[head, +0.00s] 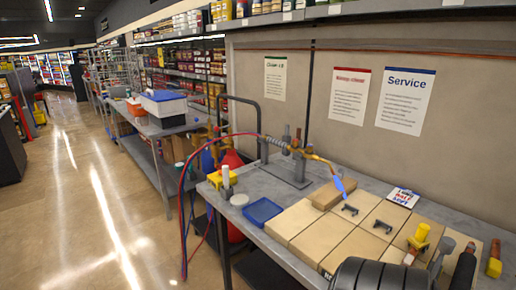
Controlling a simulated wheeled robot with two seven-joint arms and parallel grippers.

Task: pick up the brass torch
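The brass torch (308,153) rests on a metal stand (286,172) at the back of the grey workbench (250,210). Its tip points right and down, with a blue flame (340,186) coming from it. Red and blue hoses (187,190) run from it to the left and down past the bench edge.
A blue tray (262,211) and a yellow block (224,178) lie left. Open floor (90,210) lies left.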

